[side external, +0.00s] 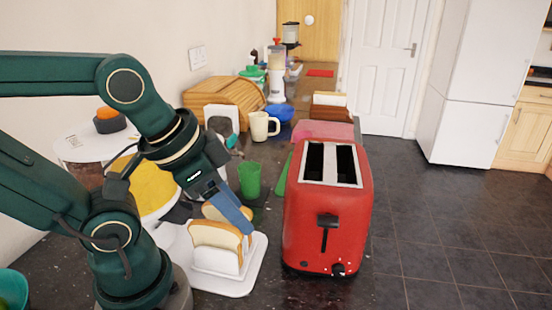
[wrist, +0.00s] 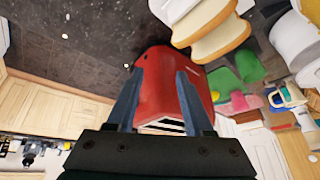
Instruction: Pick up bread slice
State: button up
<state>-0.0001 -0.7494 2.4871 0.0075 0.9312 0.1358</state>
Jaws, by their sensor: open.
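Bread slices (side external: 213,236) with brown crusts stand upright in a white rack (side external: 217,262) on a white tray (side external: 240,285), left of the toaster. My gripper (side external: 242,222) points down over them, its blue finger partly covering the rear slice. In the wrist view, the slices (wrist: 207,34) show at the top, to the right of my gripper's fingertips (wrist: 158,74). The fingers are apart with nothing held between them. The red toaster (side external: 328,220) has two empty-looking slots; in the wrist view the toaster (wrist: 158,95) appears behind the gap between the fingers.
A green cup (side external: 249,179) stands behind the bread. A white mug (side external: 263,126), a blue bowl (side external: 279,112) and a wooden bread bin (side external: 225,98) are farther back. A yellow-topped round container (side external: 150,187) is close to my arm on the left. Tiled floor lies right of the toaster.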

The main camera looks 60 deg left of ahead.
jog(key=m, duration=0.2)
jog(key=m+g+y, duration=0.1)
jog(key=m+g, duration=0.5)
send_near(209, 211)
jog(key=w+d+f, duration=0.2)
jog(key=w, duration=0.1)
jog(key=shift+f, duration=0.3)
jog(key=shift+s+a+f+n+g, duration=0.1)
jog(key=shift+a+f+n+g, duration=0.2)
jog(key=shift+f, duration=0.2)
jog(key=shift+s+a+f, duration=0.1)
jog(key=shift+s+f, duration=0.05)
jog(key=shift+f, duration=1.1)
jog(key=shift+s+a+f, duration=0.1)
jog(key=shift+f, duration=1.1)
grip_shut()
